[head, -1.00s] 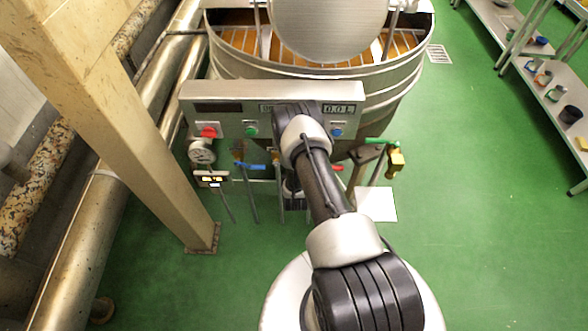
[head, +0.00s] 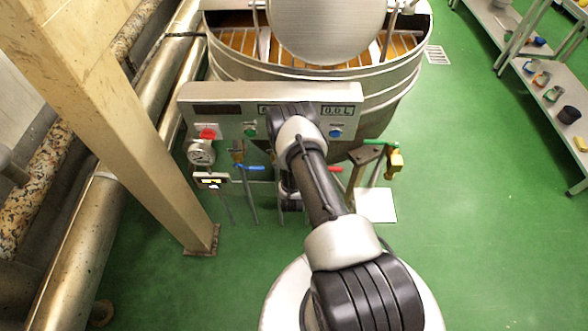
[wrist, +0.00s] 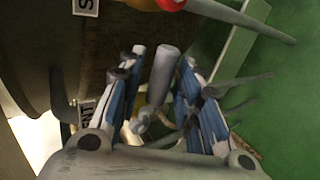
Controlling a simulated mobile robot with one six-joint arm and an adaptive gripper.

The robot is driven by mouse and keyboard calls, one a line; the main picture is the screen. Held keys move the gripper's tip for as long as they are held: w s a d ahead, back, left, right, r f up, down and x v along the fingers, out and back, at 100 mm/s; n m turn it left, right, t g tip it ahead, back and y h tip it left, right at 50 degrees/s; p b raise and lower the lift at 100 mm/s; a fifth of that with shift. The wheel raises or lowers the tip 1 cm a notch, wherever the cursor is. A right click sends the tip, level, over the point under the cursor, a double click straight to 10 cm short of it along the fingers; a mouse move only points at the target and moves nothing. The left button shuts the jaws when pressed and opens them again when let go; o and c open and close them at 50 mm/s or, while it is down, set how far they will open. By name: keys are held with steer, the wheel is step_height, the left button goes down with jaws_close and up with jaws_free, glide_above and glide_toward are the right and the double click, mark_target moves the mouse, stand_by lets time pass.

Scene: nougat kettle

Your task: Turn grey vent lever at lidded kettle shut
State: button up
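In the wrist view my gripper (wrist: 160,85) is open. Its two blue-padded fingers stand on either side of a grey lever (wrist: 160,75). I see a narrow gap at each side of the lever, and no clear contact. A brass-coloured fitting shows partly behind the lever's lower end. A partly hidden label (wrist: 86,112) beside the left finger seems to read "VENT". In the head view the kettle (head: 395,95) stands at the back with its round lid (head: 325,30) raised. My arm hides the grey lever there, and most of my gripper is hidden too.
A control panel (head: 225,92) spans the kettle's front. Below it are a blue handle (head: 252,168), a red handle (head: 336,169), a green handle (head: 382,142) and a gauge (head: 201,152). A beige post (head: 150,150) stands left. Green floor is clear at right, before shelves.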

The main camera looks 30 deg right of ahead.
stand_by(0.3)
steer(key=v, duration=1.2)
steer(key=shift+w+r, duration=0.1)
steer(key=shift+w, duration=0.05)
